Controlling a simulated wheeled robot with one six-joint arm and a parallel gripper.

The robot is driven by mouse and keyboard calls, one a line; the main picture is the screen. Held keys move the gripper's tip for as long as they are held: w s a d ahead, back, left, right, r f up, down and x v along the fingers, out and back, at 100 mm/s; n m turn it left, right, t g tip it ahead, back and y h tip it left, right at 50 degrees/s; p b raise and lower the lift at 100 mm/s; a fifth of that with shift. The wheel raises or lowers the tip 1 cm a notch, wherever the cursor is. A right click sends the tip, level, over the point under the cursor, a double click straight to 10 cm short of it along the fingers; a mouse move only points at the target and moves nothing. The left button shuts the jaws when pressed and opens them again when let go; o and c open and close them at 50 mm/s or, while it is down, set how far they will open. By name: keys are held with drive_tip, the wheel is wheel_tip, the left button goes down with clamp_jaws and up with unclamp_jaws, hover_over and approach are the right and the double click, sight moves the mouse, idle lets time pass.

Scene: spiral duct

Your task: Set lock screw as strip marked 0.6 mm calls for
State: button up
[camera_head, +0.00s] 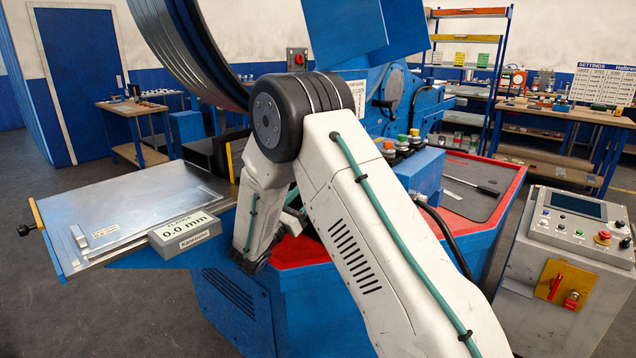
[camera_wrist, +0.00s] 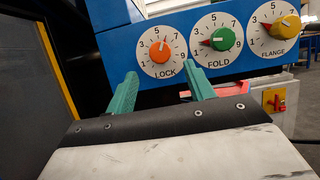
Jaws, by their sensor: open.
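In the wrist view, the orange LOCK knob (camera_wrist: 160,52) sits on a white numbered dial on a blue panel. Its pointer is up and slightly right, around 5 to 7; the exact reading is unclear. My gripper (camera_wrist: 160,70) is open, its two green fingers below the LOCK dial, with nothing between them. The right finger is near the edge of the FOLD dial. I cannot tell whether either finger touches the panel. In the head view my arm hides most of the gripper.
The green FOLD knob (camera_wrist: 223,39) and yellow FLANGE knob (camera_wrist: 284,27) stand to the right, their pointers near 3. A control console (camera_head: 565,260) stands at right. Floor at left is open.

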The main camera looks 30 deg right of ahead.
drive_tip(key=x, duration=0.7)
drive_tip(key=c, duration=1)
